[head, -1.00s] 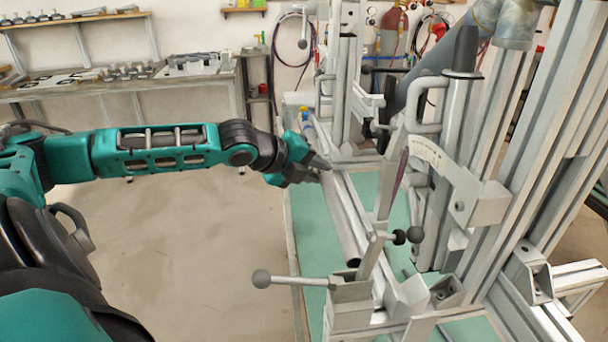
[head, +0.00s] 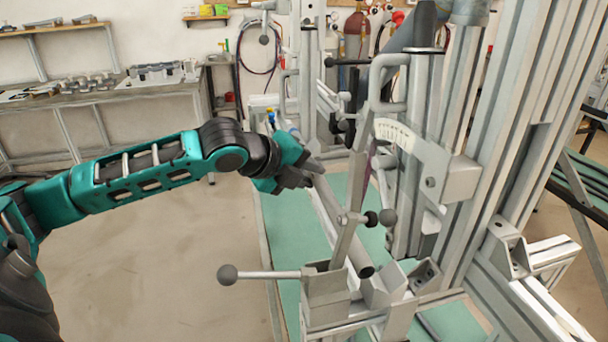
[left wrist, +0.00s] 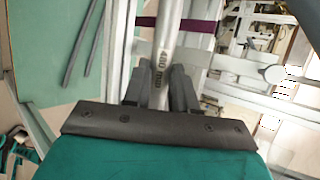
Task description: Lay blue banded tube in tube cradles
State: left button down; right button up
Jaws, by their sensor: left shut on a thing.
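A long grey metal tube (head: 337,222) slants through the head view, its open dark end toward me. A blue band (head: 271,118) shows near its far end. My left gripper (head: 308,174) is shut on the tube partway along. The left wrist view shows the tube (left wrist: 169,38), marked "400 mm", between the fingers (left wrist: 161,88). The near tube end is beside and slightly above a grey cradle block (head: 387,289) at the front of the jig; I cannot tell whether they touch. The far cradle is not clear behind my gripper. My right gripper is not in view.
A ball-ended clamp lever (head: 228,275) sticks out left at the jig's front. An upright arm with dark knobs (head: 388,217) stands close to the tube. Tall aluminium posts (head: 535,130) fill the right. The green jig base (head: 283,235) is clear left of the tube.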

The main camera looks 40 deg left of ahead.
aim_at(323, 186)
pick_arm(q)
jog(key=shift+s+d+b, duration=0.85)
jog(key=shift+s+d, duration=0.05)
jog(key=shift+d, duration=0.15)
jog(key=shift+w+d+r+p, duration=0.35)
jog(key=shift+d+p, duration=0.1)
jog(key=shift+p, duration=0.55)
jog(key=shift+w+d+p, duration=0.25)
jog(key=shift+p, duration=0.1)
jog(key=shift+w+d+p, duration=0.4)
jog(key=shift+w+p, duration=0.15)
jog(key=shift+p, duration=0.05)
jog(key=shift+w+d+f, duration=0.1)
jog(key=shift+f, duration=0.5)
jog(key=shift+w+d+f, duration=0.1)
jog(key=shift+f, duration=0.45)
jog(key=shift+f+b, duration=0.15)
jog(key=shift+b, duration=0.15)
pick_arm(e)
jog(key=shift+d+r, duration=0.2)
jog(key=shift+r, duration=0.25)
pick_arm(q)
jog(key=shift+f, duration=0.2)
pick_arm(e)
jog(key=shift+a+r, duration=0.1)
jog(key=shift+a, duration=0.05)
pick_arm(q)
jog(key=c, duration=0.8)
grip_release()
jog(key=shift+f, duration=0.1)
